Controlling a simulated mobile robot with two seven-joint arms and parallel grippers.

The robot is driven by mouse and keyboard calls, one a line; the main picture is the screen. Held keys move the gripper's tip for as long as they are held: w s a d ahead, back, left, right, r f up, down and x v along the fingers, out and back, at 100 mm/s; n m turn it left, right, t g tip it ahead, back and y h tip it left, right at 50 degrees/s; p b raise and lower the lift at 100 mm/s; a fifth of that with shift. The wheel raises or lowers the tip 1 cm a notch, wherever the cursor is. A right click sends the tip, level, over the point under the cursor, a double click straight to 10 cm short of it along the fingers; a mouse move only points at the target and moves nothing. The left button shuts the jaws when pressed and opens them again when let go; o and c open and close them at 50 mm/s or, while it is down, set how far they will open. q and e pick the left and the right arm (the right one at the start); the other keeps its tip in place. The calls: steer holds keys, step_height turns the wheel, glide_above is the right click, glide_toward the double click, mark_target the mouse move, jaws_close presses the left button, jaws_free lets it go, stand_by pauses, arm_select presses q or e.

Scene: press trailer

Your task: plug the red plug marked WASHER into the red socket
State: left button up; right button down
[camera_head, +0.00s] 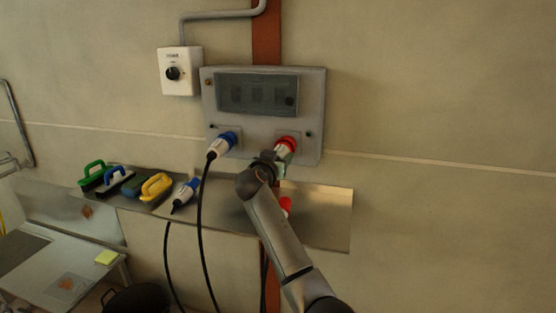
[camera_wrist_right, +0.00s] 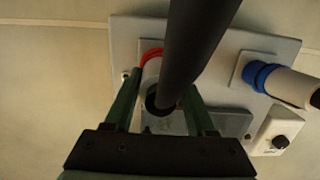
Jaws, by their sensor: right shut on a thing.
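A red-and-white plug (camera_head: 282,154) is at the red socket (camera_head: 287,142) on the lower right of the grey wall box. My right gripper (camera_head: 272,160) is shut on this plug. In the right wrist view, the white plug body (camera_wrist_right: 152,76) lies between my green fingers (camera_wrist_right: 160,105), with a red ring at its far end. A thick black cable crosses in front and hides part of it. I cannot read any WASHER mark or tell how deep the plug sits. My left gripper is not in view.
A blue plug (camera_head: 222,144) sits in the box's left socket, its black cable hanging down. The metal shelf (camera_head: 335,215) below holds brushes (camera_head: 93,175), a loose blue-and-white plug (camera_head: 186,193) and a red item (camera_head: 286,204) partly behind my arm. The wall at right is clear.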

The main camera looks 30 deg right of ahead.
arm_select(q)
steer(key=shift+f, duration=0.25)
arm_select(e)
steer(key=shift+w+d, duration=0.25)
steer(key=shift+d, duration=0.1)
steer(key=shift+c, duration=0.7)
jaws_free()
steer(key=shift+a, duration=0.1)
